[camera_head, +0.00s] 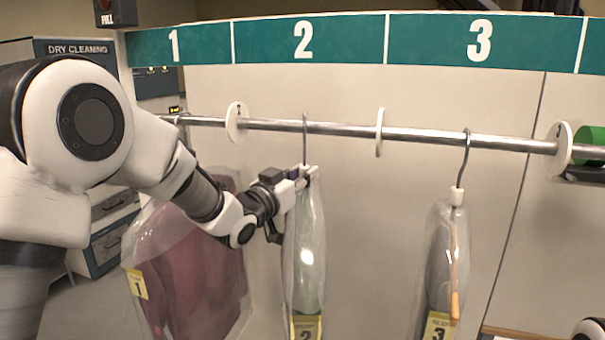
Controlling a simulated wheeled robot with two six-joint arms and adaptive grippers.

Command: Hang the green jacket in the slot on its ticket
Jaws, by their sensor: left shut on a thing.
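The garment in a clear bag with a pale green tint, which I take as the green jacket (303,262), hangs upright below the number 2 sign. Its yellow ticket (306,328) reads 2. My left gripper (309,174) is shut on the hanger's neck, just above the bag. The hanger hook (304,140) reaches up to the metal rail (345,129), between the two white divider discs of slot 2. The hook's top overlaps the rail; I cannot tell whether it bears the weight. My right gripper is not in view.
A bagged dark red garment (195,270) with ticket 1 hangs at left, partly behind my left arm. A bagged grey garment (437,270) with ticket 3 hangs at right in slot 3. White dividers (379,132) split the rail. A teal sign (345,39) runs above.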

